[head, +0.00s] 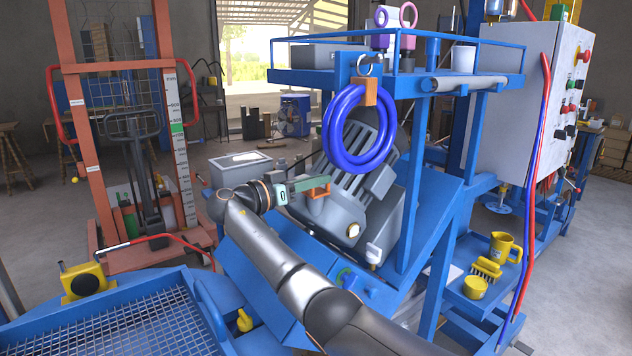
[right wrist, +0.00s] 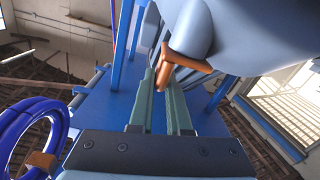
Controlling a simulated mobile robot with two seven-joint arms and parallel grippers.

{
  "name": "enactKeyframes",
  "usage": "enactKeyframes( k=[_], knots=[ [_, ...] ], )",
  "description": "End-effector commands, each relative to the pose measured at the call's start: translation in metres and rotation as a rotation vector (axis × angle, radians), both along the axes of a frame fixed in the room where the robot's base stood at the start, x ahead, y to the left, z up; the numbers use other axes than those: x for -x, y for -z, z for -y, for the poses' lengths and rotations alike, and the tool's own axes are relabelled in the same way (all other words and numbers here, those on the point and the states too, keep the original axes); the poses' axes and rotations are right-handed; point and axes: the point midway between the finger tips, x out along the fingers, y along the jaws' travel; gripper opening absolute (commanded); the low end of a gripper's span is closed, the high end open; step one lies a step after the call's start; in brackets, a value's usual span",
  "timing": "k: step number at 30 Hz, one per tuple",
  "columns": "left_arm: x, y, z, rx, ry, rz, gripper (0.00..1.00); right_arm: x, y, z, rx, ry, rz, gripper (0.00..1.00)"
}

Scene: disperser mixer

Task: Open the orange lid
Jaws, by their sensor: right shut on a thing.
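The orange lid (head: 320,194) shows as a small orange loop-shaped piece at the side of the grey motor-like machine (head: 357,165). In the right wrist view, the orange piece (right wrist: 190,62) runs against a rounded grey-blue body (right wrist: 235,35). My right gripper (head: 313,183) reaches in from the lower right with green fingers. It is shut on one bar of the orange lid, between its fingertips (right wrist: 164,76). Where the lid joins the machine is hard to make out. My left gripper is not in view.
A blue coiled hose (head: 335,145) hangs just above and right of the gripper. A blue frame post (head: 408,170) and a grey control cabinet (head: 515,100) stand to the right. A blue mesh-topped table (head: 110,330) is at front left, an orange lift (head: 90,150) behind it.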

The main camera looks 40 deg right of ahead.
Motion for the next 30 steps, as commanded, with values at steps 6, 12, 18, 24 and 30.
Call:
enactKeyframes(
  k=[6, 12, 18, 24, 30],
  knots=[
    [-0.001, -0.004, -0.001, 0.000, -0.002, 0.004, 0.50, -0.004, -0.005, 0.000, -0.013, 0.001, -0.095, 0.00],
    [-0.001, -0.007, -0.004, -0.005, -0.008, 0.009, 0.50, -0.011, -0.011, 0.000, -0.030, 0.000, -0.243, 0.00],
    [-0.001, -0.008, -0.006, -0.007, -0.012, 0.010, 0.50, -0.019, -0.014, 0.001, -0.047, -0.001, -0.395, 0.00],
    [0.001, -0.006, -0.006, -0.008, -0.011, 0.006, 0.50, -0.025, -0.016, 0.002, -0.058, 0.000, -0.507, 0.00],
    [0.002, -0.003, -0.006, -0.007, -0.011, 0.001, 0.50, -0.028, -0.017, 0.002, -0.065, 0.000, -0.571, 0.00]
  ],
)
